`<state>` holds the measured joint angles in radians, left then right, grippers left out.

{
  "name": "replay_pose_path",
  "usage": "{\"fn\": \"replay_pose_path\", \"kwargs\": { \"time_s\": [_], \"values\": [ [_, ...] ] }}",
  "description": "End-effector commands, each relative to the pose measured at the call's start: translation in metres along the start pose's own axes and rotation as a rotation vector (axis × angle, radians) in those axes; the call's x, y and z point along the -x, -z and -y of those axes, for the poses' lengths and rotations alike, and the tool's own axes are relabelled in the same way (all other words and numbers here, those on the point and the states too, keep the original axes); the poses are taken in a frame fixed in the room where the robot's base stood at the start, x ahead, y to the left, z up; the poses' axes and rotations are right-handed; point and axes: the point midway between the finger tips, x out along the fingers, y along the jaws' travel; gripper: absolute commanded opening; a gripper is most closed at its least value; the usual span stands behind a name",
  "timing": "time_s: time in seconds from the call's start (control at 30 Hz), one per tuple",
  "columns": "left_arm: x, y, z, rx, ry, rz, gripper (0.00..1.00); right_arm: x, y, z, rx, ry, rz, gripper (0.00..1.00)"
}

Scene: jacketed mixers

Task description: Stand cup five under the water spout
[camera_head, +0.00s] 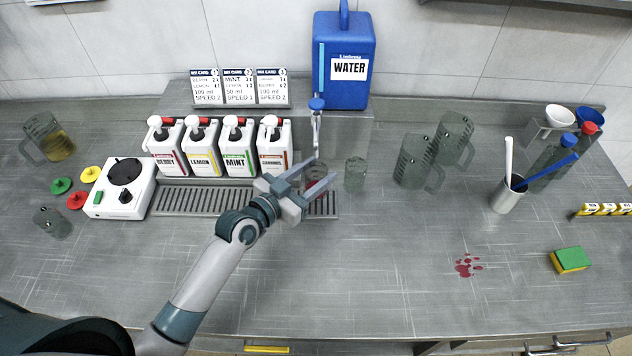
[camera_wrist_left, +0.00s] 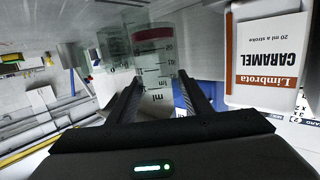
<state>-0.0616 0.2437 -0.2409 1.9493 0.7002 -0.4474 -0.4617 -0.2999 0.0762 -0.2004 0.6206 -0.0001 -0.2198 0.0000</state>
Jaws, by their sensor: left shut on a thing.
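A clear cup with red liquid in its bottom (camera_head: 317,185) stands upright at the right end of the drip grating, partly hidden by my gripper; I cannot read a number on it. My left gripper (camera_head: 323,168) is shut on this cup. In the left wrist view the cup (camera_wrist_left: 153,66) shows upside down between the fingers, with its scale marks and red layer. The blue water container (camera_head: 343,85) stands behind on a raised shelf. Its spout (camera_head: 316,132) hangs down just behind and above the cup. My right gripper is not in view.
An empty clear cup (camera_head: 355,174) stands close to the right. The caramel bottle (camera_head: 274,144) and other syrup bottles stand left of the spout. Clear jugs (camera_head: 415,160), a utensil holder (camera_head: 507,195) and a sponge (camera_head: 570,260) are further right. The front counter is mostly free.

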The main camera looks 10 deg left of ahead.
Motion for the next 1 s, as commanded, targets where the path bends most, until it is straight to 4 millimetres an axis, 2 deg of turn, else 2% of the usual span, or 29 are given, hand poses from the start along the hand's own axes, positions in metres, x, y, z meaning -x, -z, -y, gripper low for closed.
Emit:
{"fn": "replay_pose_path", "kwargs": {
  "time_s": [0.17, 0.5, 0.97, 1.0],
  "values": [
    [-0.001, -0.003, 0.0, 0.0, -0.001, 0.001, 0.23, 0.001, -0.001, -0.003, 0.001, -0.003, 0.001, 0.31],
    [-0.005, -0.038, 0.0, 0.0, -0.001, 0.002, 0.23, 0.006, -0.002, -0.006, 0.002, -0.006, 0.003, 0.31],
    [-0.006, -0.044, 0.0, -0.001, 0.0, 0.0, 0.23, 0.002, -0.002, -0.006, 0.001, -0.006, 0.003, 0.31],
    [-0.006, -0.043, 0.0, -0.001, 0.0, 0.0, 0.55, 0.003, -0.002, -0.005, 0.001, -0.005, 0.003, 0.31]
  ]
}}
